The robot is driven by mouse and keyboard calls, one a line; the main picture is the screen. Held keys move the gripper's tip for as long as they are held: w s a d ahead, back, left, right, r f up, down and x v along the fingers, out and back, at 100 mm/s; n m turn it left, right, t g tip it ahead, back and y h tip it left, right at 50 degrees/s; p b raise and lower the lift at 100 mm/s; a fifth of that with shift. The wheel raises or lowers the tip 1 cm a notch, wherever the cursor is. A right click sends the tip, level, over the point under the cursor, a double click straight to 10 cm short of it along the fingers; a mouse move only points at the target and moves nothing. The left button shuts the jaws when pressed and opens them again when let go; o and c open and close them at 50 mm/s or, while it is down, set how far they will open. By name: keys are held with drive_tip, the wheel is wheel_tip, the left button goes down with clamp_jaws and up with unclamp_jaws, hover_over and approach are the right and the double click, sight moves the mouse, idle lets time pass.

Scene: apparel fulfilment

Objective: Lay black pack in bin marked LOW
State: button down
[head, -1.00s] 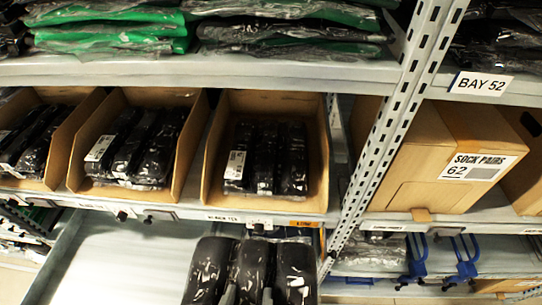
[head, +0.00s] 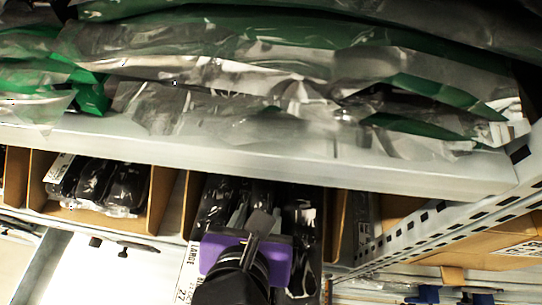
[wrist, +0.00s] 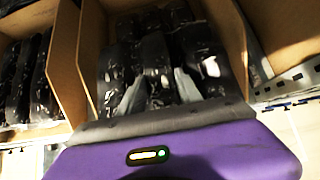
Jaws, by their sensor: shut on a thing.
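My gripper (head: 256,230), with its purple body, is shut on a black pack in clear wrap (head: 304,245). In the wrist view the two grey fingers (wrist: 160,88) are pressed into the held pack (wrist: 112,62). The pack is at the mouth of an open cardboard bin (wrist: 94,45), between its side walls; the bin also shows in the head view (head: 339,235). Other black packs (wrist: 178,17) lie deeper in that bin. I cannot tell whether the held pack touches them or the bin floor. No LOW marking is readable; the bin's front edge is hidden.
A grey shelf (head: 300,160) carrying green and black wrapped garments (head: 250,75) hangs close above. A neighbouring bin (head: 157,200) with black packs stands to the left. A perforated rack post (head: 450,230) stands to the right.

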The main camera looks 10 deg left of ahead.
drive_tip(key=w, duration=0.4)
drive_tip(key=w+p, duration=0.1)
drive_tip(key=w, duration=0.9)
drive_tip(key=shift+d+p, duration=0.25)
drive_tip(key=shift+p, duration=0.1)
drive_tip(key=shift+w+f, duration=0.15)
drive_tip(key=shift+f, duration=1.6)
drive_tip(key=c, duration=0.8)
unclamp_jaws()
drive_tip(key=shift+f, duration=0.1)
drive_tip(key=v, duration=0.7)
drive_tip(key=shift+s+r, duration=0.25)
drive_tip(key=shift+r, duration=0.05)
